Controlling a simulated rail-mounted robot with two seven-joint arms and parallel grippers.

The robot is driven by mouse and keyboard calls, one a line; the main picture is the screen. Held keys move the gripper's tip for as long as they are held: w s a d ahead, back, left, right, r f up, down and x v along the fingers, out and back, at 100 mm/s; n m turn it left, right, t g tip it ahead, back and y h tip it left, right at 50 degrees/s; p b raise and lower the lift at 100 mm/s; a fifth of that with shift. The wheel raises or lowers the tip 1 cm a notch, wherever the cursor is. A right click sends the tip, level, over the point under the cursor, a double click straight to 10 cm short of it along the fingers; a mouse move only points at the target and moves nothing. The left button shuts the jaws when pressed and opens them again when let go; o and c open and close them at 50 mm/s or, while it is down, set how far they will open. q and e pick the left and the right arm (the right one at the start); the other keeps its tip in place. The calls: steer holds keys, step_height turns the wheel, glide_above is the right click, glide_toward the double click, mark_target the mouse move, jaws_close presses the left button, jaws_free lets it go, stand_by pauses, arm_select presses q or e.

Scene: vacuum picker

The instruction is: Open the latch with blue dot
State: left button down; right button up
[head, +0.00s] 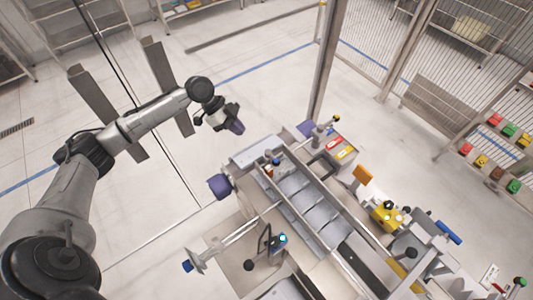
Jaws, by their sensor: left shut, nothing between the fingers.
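Whether this latch is open or closed is too small to tell. My left gripper (236,127) hangs in the air above and to the left of the machine, well apart from the dotted part. My right gripper is not in view.
The machine has a grey segmented conveyor (305,205). A metal post (326,65) and mesh fence rise behind. Open floor lies at left.

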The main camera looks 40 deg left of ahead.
mark_target(273, 160)
arm_select(q)
steer(key=shift+d+f, duration=0.1)
steer(key=x, duration=0.4)
steer(key=p+x, duration=0.1)
steer(key=x, duration=0.3)
steer(key=p+x, duration=0.1)
steer(key=x, duration=0.3)
steer(key=shift+w+d+r, duration=0.15)
steer(key=shift+d+r, duration=0.05)
steer(key=shift+d, duration=0.2)
steer(key=shift+w+d+f, duration=0.2)
steer(key=shift+d+f, duration=0.25)
steer(key=shift+d, duration=0.05)
